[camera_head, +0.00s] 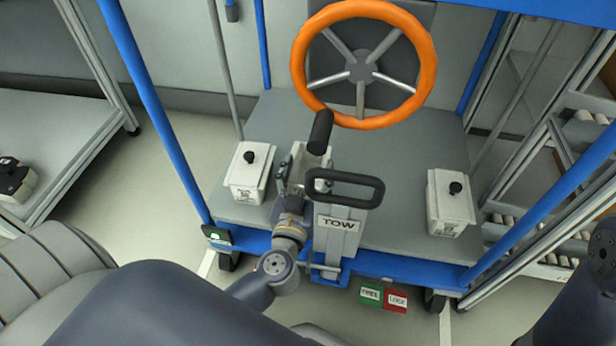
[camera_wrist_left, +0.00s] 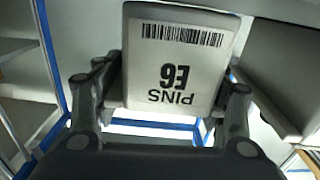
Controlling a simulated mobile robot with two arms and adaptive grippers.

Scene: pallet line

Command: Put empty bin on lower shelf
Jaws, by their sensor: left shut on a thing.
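My left gripper (camera_head: 293,180) is shut on a small white bin (camera_head: 308,158) and holds it over the grey deck of the blue-framed cart, just behind the TOW post. In the left wrist view the bin (camera_wrist_left: 178,65) sits between the two fingers (camera_wrist_left: 165,125). Its face has a barcode and the label PINS E6, which reads upside down. The black handle and TOW post hide part of the bin in the head view, and I cannot tell what is inside it. I cannot tell which surface is the lower shelf. My right gripper is out of view.
White boxes with black knobs stand on the cart deck (camera_head: 345,225), one at left (camera_head: 248,175) and one at right (camera_head: 450,205). An orange steering wheel (camera_head: 428,65) rises behind. A roller rack (camera_head: 575,135) stands at right, a pale shelf (camera_head: 60,130) at left.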

